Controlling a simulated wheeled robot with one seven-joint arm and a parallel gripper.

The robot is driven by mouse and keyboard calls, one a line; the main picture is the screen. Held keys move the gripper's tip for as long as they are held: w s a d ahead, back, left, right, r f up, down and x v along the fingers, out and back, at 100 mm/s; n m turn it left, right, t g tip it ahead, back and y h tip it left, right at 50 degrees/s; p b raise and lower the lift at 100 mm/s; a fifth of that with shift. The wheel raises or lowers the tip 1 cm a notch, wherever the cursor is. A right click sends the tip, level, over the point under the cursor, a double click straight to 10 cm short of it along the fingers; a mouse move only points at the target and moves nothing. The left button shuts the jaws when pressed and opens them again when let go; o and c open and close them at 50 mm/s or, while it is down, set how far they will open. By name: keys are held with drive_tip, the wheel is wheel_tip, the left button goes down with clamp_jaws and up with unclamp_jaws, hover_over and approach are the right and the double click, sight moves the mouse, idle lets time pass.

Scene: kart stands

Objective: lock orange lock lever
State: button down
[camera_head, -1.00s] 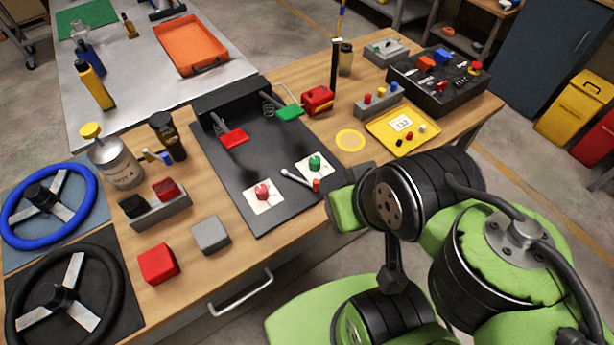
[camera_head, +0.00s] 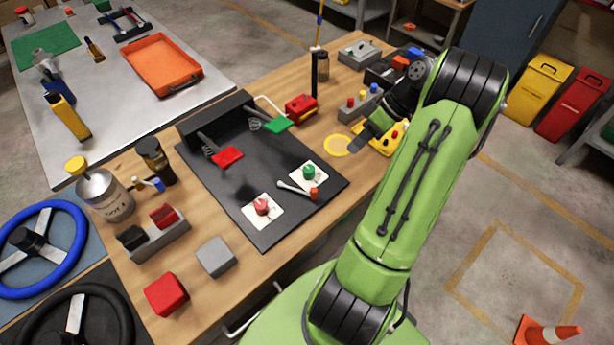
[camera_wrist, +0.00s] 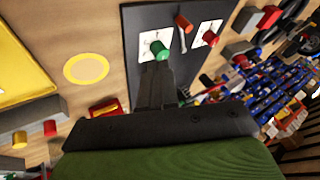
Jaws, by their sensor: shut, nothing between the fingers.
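The lock lever (camera_head: 297,189) is a short silver bar with an orange end (camera_head: 314,193). It lies on the black pedal board (camera_head: 275,218), between a red knob (camera_head: 262,206) and a green knob (camera_head: 309,171), each on a white plate. In the wrist view the orange end (camera_wrist: 183,22) shows beyond my fingers, near the green knob (camera_wrist: 160,51). My gripper (camera_head: 356,146) is shut and empty. In the head view it appears over the table, right of the yellow ring and apart from the lever. My forearm hides part of the yellow tray.
The yellow ring (camera_head: 338,145) lies flat on the wood. A red pedal (camera_head: 228,157) and a green pedal (camera_head: 278,125) rise at the board's back. A grey block (camera_head: 215,257) sits at the front left.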

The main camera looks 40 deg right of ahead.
drive_tip(key=shift+s+d+f, duration=0.3)
drive_tip(key=shift+s+f, duration=0.05)
drive_tip(key=shift+f, duration=0.15)
drive_tip(key=b+x, duration=0.3)
drive_tip(key=x, duration=0.6)
drive_tip(key=shift+w+a+f+b, duration=0.1)
drive_tip(key=shift+a+f+b, duration=0.1)
drive_tip(key=shift+b, duration=0.1)
drive_tip(key=a, duration=0.3)
drive_tip(key=shift+a+f+b, duration=0.15)
drive_tip(key=shift+a+b, duration=0.15)
drive_tip(key=shift+b, duration=0.05)
drive_tip(key=shift+s+a, duration=0.3)
drive_tip(key=shift+a, duration=0.05)
drive_tip(key=shift+t, duration=0.3)
